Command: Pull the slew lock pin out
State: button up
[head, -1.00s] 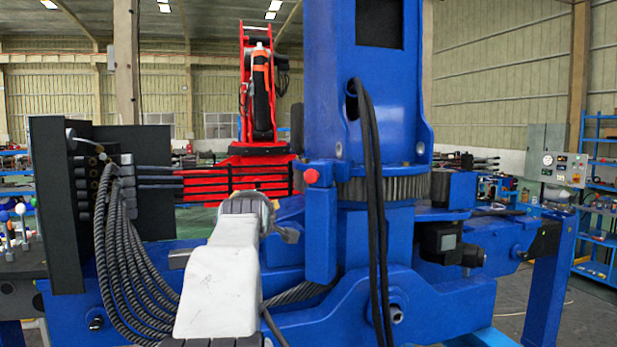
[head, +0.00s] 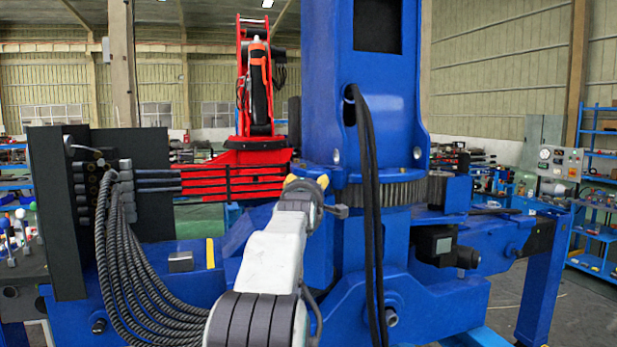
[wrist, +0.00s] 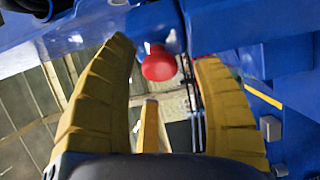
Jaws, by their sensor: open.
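The slew lock pin (wrist: 159,64) shows as a red round knob on blue metal in the wrist view. My gripper (wrist: 166,58) is open, with its ridged yellow fingers to the left and right of the knob. The knob appears between the fingertips, with a visible gap on both sides, nearer the right finger. I cannot tell its exact depth relative to the tips. In the head view my gripper (head: 307,182) is at the blue crane column (head: 366,110), just left of the toothed slew ring (head: 395,192). The knob is hidden there behind my gripper and wrist.
Black hoses (head: 372,200) hang down the column's front, right of my gripper. A black valve panel (head: 57,215) with several grey hoses (head: 128,265) stands at the left. A red crane (head: 250,150) stands behind. A blue beam (head: 440,300) runs low in front.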

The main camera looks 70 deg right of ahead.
jog(key=shift+p+x, duration=0.55)
jog(key=shift+x, duration=0.75)
jog(key=shift+c, duration=0.4)
grip_shut()
jog(key=shift+f+b, duration=0.1)
jog(key=shift+b, duration=0.2)
